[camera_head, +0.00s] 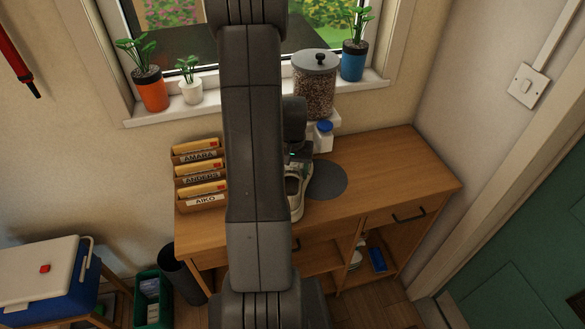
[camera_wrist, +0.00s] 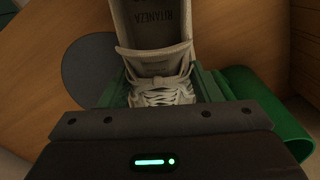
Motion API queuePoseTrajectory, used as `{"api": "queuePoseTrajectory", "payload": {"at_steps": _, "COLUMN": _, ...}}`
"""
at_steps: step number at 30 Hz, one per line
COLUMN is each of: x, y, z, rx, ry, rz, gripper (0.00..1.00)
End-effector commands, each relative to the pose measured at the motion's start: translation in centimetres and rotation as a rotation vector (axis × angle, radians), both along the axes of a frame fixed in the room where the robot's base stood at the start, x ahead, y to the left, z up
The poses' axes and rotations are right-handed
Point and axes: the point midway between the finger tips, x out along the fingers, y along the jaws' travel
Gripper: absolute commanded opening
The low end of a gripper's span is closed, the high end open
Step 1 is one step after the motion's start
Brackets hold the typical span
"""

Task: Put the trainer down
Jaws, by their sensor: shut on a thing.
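A pale trainer (camera_head: 294,187) is in my gripper (camera_head: 299,162) over the wooden cabinet top, partly hidden behind my arm. In the wrist view the trainer (camera_wrist: 158,50) sits between the green fingers of my gripper (camera_wrist: 162,88), which are shut on it around its laced part. Its laces and tongue show, and lettering is visible inside. I cannot tell whether its sole touches the wood. A dark grey round mat (camera_head: 328,180) lies flat and bare just right of the trainer; it also shows at the left in the wrist view (camera_wrist: 88,70).
The wooden cabinet (camera_head: 395,168) is clear at the right. A letter rack (camera_head: 200,178) stands at left, a grain dispenser (camera_head: 315,90) at the back. Potted plants line the windowsill (camera_head: 215,107). A cool box (camera_head: 45,275), dark bin (camera_head: 180,273) and green crate (camera_head: 152,298) are lower left.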

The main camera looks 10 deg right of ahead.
Motion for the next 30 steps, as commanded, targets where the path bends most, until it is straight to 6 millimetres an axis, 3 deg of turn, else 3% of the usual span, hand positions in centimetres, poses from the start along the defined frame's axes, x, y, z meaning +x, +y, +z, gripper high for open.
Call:
{"api": "queuePoseTrajectory", "payload": {"at_steps": 12, "x": 0.2, "y": 0.0, "z": -0.5, "rx": -0.001, "ry": -0.002, "rz": 0.0, "gripper": 0.05}}
{"api": "queuePoseTrajectory", "payload": {"at_steps": 13, "x": 0.2, "y": 0.0, "z": -0.4, "rx": 0.0, "ry": -0.001, "rz": 0.0, "gripper": 0.63}}
{"api": "queuePoseTrajectory", "payload": {"at_steps": 16, "x": 0.1, "y": 0.0, "z": -0.4, "rx": 0.0, "ry": -0.001, "rz": 0.0, "gripper": 0.8}}
{"api": "queuePoseTrajectory", "payload": {"at_steps": 25, "x": 0.1, "y": 0.0, "z": -0.2, "rx": 0.0, "ry": -0.001, "rz": 0.0, "gripper": 0.8}}
{"api": "queuePoseTrajectory", "payload": {"at_steps": 30, "x": 0.2, "y": 0.0, "z": 1.2, "rx": 0.0, "ry": -0.004, "rz": 0.0, "gripper": 0.8}}
